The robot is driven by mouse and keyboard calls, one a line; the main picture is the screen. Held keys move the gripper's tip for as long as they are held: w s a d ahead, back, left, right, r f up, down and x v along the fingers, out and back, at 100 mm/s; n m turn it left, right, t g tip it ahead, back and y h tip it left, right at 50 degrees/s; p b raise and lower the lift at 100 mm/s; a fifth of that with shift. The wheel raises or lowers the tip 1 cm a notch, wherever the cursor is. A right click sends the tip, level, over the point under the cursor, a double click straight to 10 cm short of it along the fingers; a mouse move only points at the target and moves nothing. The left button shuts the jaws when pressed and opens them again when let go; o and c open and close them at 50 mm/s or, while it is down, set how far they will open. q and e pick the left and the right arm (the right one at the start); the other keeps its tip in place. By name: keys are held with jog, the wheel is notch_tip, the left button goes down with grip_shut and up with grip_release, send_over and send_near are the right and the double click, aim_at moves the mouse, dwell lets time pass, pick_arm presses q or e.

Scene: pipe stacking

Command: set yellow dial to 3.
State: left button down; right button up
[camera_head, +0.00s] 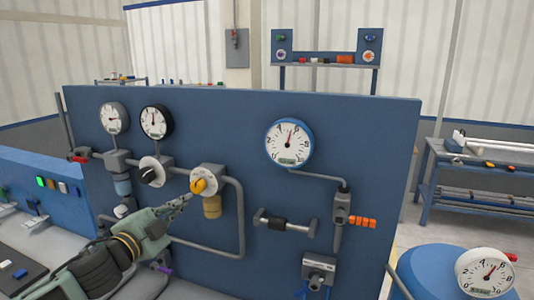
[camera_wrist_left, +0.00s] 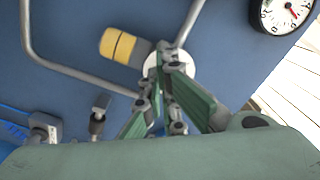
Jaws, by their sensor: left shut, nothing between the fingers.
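The yellow dial (camera_head: 199,186) sits on a white round scale plate on the blue panel, left of centre in the head view. Its numbers are too small to read. My left gripper (camera_head: 188,197) reaches up from the lower left with its fingertips close to the dial. In the left wrist view, the white plate (camera_wrist_left: 180,66) shows behind my fingertips, which hide the dial. The left gripper is shut with nothing in it. I cannot tell whether the fingertips touch the dial. My right gripper is not in view.
A black dial (camera_head: 150,172) sits left of the yellow one, below two gauges. A blue-rimmed gauge (camera_head: 289,143) is on the right of the panel. A grey pipe (camera_head: 241,215) bends around the yellow dial's right side. A tan cylinder (camera_head: 212,206) hangs below it.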

aim_at(199, 186)
pick_arm(q)
jog(key=p+x, duration=0.1)
jog(key=x, duration=0.1)
jog(key=shift+w+d+r+p, duration=0.15)
jog(key=shift+w+r+p, duration=0.15)
jog(key=shift+w+p, duration=0.05)
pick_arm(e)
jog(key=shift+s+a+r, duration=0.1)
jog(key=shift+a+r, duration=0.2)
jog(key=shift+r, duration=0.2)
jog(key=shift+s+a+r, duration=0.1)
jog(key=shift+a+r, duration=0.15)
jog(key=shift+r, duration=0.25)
pick_arm(q)
jog(key=shift+r+p, duration=0.2)
jog(key=shift+p, duration=0.15)
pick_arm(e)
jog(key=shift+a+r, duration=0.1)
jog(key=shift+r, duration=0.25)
pick_arm(q)
jog(key=shift+w+r+p, duration=0.15)
jog(key=shift+r+p, duration=0.05)
jog(key=shift+p, duration=0.45)
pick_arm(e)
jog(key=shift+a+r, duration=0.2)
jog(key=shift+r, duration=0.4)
